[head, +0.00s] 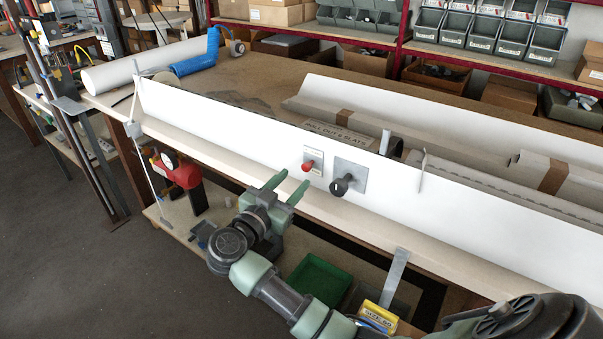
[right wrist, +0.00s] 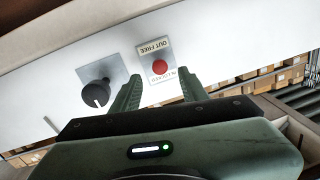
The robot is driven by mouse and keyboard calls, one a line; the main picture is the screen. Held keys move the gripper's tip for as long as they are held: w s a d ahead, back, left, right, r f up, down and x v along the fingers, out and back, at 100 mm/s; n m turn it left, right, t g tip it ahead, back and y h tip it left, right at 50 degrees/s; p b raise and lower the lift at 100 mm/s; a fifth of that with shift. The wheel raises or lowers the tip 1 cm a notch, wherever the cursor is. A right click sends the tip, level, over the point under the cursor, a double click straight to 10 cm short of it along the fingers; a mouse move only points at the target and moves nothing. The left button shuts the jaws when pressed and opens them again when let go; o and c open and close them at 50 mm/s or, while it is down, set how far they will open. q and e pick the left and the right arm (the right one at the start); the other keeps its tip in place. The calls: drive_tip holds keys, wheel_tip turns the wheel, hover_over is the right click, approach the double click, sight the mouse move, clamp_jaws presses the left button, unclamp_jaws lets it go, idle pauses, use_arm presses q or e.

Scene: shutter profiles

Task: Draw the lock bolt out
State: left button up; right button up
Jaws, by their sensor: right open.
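The lock bolt shows as a red knob (head: 308,167) on a small white label plate on the long white panel (head: 230,122). In the right wrist view the red knob (right wrist: 160,67) sits between lettering that appears to read "OUT FREE" and "IN LOCKED". My right gripper (head: 287,186) is open and empty, just in front of the panel, short of the red knob. In the right wrist view its two fingers (right wrist: 160,88) stand apart, pointing at the panel, with the knob seen between their tips. My left gripper is not in view.
A black knob (head: 340,186) on a grey plate sits just right of the red one. A narrow pale ledge (head: 370,232) runs along the panel's foot. A green tray (head: 317,280) and a red tool (head: 182,172) are below. Grey bins (head: 455,27) stand on shelves behind.

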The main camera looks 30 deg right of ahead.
sight(305, 169)
drive_tip(key=x, duration=0.5)
drive_tip(key=shift+d, duration=0.1)
clamp_jaws()
idle(1.3)
